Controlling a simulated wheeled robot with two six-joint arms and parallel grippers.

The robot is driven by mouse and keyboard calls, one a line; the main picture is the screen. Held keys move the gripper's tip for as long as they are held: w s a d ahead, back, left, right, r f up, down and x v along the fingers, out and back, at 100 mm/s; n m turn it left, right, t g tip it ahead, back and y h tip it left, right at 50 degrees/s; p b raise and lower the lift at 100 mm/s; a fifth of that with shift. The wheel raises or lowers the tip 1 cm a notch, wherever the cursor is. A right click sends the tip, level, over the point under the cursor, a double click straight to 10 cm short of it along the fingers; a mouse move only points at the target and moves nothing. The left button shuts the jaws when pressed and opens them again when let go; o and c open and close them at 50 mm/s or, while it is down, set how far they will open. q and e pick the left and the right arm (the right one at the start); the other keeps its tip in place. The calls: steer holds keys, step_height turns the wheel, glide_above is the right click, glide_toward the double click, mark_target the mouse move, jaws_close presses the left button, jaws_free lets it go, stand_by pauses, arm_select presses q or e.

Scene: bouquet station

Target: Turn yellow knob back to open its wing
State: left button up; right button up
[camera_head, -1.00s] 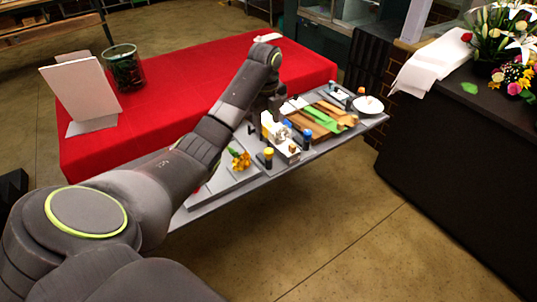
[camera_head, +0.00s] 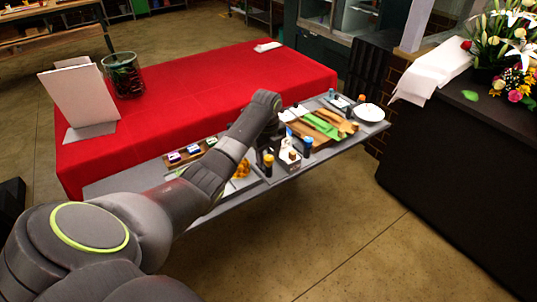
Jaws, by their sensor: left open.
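The yellow knob (camera_head: 268,158) is a small yellow cap on a dark post, standing upright at the front edge of the grey board (camera_head: 335,152). My left arm reaches over the board from the left and bends down near the knob. My left gripper (camera_head: 264,141) is mostly hidden by its own wrist, just behind and above the knob. It is open, and I cannot tell whether it touches the knob. I cannot make out the knob's wing. My right gripper is not in view.
A blue-topped post (camera_head: 307,137) and a small white block (camera_head: 290,158) stand close on the right. A red-covered table (camera_head: 190,100) lies behind.

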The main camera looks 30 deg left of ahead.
arm_select(q)
steer(key=c, duration=1)
steer(key=shift+o, duration=0.2)
steer(key=shift+r+n+p, duration=0.25)
steer(key=shift+n+p, duration=0.45)
steer(key=shift+p, duration=0.25)
steer(key=n+p, duration=0.3)
steer(key=shift+r+p, duration=0.1)
steer(key=shift+p, duration=0.2)
steer(key=n+p, duration=0.2)
steer(key=n, duration=0.1)
steer(key=n+p, duration=0.3)
steer(key=n, duration=0.2)
steer(key=shift+y, duration=0.3)
steer(key=n+p, duration=0.1)
steer(key=n, duration=0.2)
steer(key=shift+n, duration=0.3)
steer(key=shift+f+n+p, duration=0.25)
steer(key=shift+n+p, duration=0.25)
steer(key=shift+n, duration=0.7)
steer(key=shift+w, duration=0.1)
